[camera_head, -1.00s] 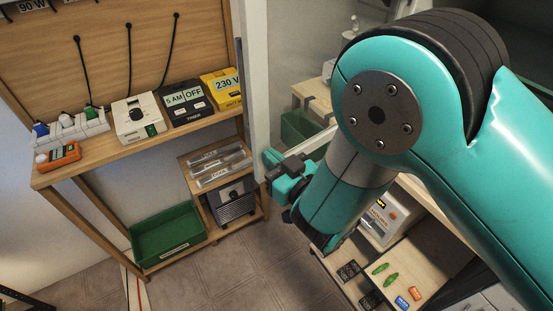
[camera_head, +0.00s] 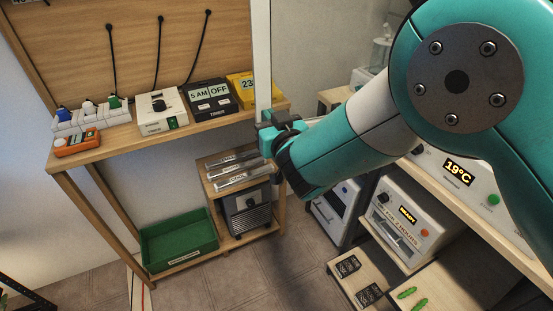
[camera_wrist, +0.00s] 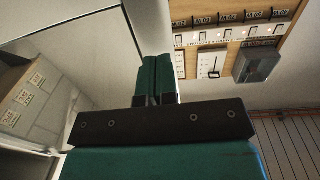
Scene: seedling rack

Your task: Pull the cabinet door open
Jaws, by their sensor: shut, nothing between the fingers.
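A tall pale panel (camera_head: 312,45) with a white upright edge (camera_head: 262,55) stands at the upper middle of the head view. It looks like a see-through cabinet door, but I cannot make out a handle. My gripper (camera_head: 267,126) is at the lower end of that white edge, fingers together and empty. Whether it touches the edge I cannot tell. In the wrist view my fingers (camera_wrist: 154,75) are pressed side by side, with nothing between them. A pale flat surface (camera_wrist: 95,50) lies to their left.
A wooden bench (camera_head: 110,137) at left carries a timer (camera_head: 209,98) and a yellow box. A low wooden cart (camera_head: 283,208) and a green bin (camera_head: 178,240) stand below. Equipment boxes (camera_head: 400,215) stand on shelves at right. Tiled floor is clear at lower middle.

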